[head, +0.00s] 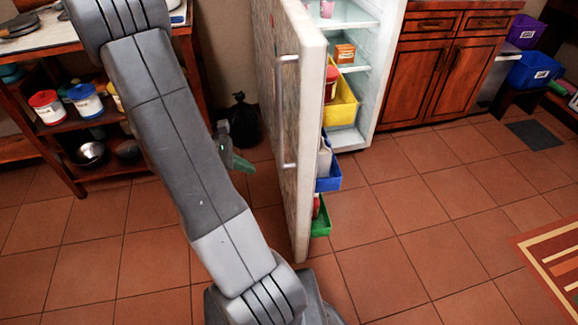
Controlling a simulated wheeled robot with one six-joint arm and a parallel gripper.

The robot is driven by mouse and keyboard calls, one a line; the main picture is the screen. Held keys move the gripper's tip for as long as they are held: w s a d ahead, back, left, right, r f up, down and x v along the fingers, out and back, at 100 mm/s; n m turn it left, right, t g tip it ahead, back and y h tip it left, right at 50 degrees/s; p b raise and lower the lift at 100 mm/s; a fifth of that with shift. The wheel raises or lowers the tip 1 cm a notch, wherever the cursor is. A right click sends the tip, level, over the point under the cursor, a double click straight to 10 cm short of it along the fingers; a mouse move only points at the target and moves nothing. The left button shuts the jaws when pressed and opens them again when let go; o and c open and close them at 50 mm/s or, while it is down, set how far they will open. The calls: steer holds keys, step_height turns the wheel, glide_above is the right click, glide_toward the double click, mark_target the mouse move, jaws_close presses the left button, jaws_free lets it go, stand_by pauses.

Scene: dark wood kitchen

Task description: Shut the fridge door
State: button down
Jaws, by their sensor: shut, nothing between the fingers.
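The fridge door (287,115) stands wide open, swung out toward me, with its outer face to the left and its long handle (284,110) on that face. The white fridge (384,75) is behind it, its lit shelves exposed. Door bins in yellow (342,103), blue (329,181) and green (321,222) show along the door's inner side. My gripper (240,162) shows partly behind my arm, left of the door. It looks shut and empty, and appears apart from the door. Much of it is hidden by my arm.
A wooden shelf unit (70,165) with jars and bowls stands at the left. A black bag (243,122) sits on the floor behind the gripper. Wooden cabinets (446,70) stand right of the fridge. The tiled floor right of the door is clear up to a striped rug (558,262).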

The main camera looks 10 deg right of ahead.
mark_target(297, 182)
steer(key=shift+d+r+b+x, duration=0.3)
steer(key=shift+b+x, duration=0.3)
steer(key=shift+x, duration=1.55)
steer(key=shift+d+r+b+x, duration=0.35)
steer(key=shift+b+x, duration=0.2)
steer(key=shift+x, duration=1.6)
steer(key=shift+d+r+b+x, duration=0.3)
steer(key=shift+b+x, duration=0.3)
steer(key=shift+x, duration=1.5)
